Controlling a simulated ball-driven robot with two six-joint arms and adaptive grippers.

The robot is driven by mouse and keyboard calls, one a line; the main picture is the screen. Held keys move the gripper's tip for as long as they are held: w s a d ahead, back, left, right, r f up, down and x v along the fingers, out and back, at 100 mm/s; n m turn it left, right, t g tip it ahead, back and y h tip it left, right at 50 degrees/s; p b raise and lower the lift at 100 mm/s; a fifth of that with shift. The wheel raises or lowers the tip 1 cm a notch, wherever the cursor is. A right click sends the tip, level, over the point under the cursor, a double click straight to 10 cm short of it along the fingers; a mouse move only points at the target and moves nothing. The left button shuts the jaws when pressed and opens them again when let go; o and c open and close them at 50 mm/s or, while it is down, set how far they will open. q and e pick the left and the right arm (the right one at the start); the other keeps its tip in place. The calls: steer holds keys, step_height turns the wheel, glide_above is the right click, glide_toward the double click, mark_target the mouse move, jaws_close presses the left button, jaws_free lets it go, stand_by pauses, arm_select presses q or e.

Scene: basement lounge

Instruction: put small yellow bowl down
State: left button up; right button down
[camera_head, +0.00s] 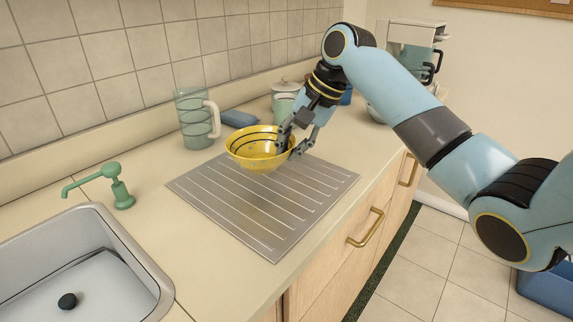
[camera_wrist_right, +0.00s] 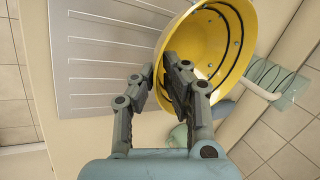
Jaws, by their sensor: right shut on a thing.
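The small yellow bowl (camera_head: 252,150) has dark stripes inside and sits upright over the far part of a ribbed metal drainboard (camera_head: 240,207). My right gripper (camera_head: 292,146) is shut on its right rim. In the right wrist view the bowl (camera_wrist_right: 226,42) fills the upper middle, and the gripper's fingers (camera_wrist_right: 164,88) pinch its wall. The drainboard (camera_wrist_right: 105,50) lies behind it in that view. I cannot tell for sure whether the bowl touches the drainboard or hangs a little above it. My left gripper does not show.
A clear pitcher (camera_head: 194,122) with a pale handle stands left of the bowl, near a blue sponge-like block (camera_head: 239,118). A lidded green jar (camera_head: 284,102) stands behind the gripper. A sink (camera_head: 80,270) and green soap dispenser (camera_head: 120,190) are at left. The drainboard's near part is bare.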

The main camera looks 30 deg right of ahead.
steer(key=shift+w+a+f, duration=0.2)
steer(key=shift+f, duration=0.25)
step_height(320, 180, down, 3)
steer(key=shift+f, duration=0.2)
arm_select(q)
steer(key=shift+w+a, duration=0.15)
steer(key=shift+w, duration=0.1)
arm_select(e)
steer(key=c, duration=1.5)
jaws_free()
steer(key=shift+f, duration=0.15)
steer(key=shift+o, duration=0.2)
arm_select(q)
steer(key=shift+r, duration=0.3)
arm_select(e)
steer(key=v, duration=1.2)
